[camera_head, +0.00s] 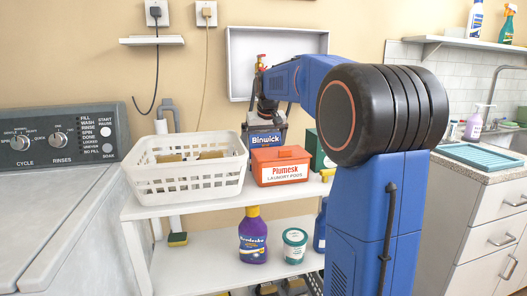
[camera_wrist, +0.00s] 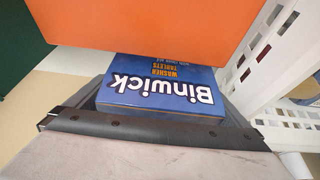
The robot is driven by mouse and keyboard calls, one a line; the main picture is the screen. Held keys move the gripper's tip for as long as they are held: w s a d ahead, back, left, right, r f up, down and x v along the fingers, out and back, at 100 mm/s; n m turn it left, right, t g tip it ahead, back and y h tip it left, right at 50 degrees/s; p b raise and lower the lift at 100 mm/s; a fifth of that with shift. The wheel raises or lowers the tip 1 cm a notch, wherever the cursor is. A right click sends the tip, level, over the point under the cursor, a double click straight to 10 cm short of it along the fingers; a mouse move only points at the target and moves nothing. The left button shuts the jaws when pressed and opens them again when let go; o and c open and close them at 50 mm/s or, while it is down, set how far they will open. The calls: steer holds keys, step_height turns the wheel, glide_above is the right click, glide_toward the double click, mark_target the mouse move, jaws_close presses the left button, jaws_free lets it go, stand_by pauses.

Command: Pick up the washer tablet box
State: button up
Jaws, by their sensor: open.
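The washer tablet box (camera_head: 264,138) is blue with "Binwick" lettering. In the head view it shows behind the orange laundry pods box, on the upper shelf side by the white basket. In the wrist view the tablet box (camera_wrist: 160,95) shows upside down in the middle, partly covered by the orange box at the top. My gripper (camera_head: 265,122) is at the tablet box, its dark jaws open and spread to either side of the box in the wrist view (camera_wrist: 157,108). I cannot tell whether the jaws touch it.
The orange Plumesk box (camera_head: 281,168) stands close in front. The white basket (camera_head: 186,182) is close on the left, and a dark green box (camera_head: 318,152) on the right. A purple bottle (camera_head: 253,237) and a teal-lidded tub (camera_head: 294,246) stand on the lower shelf.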

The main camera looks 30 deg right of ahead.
steer(key=c, duration=1.1)
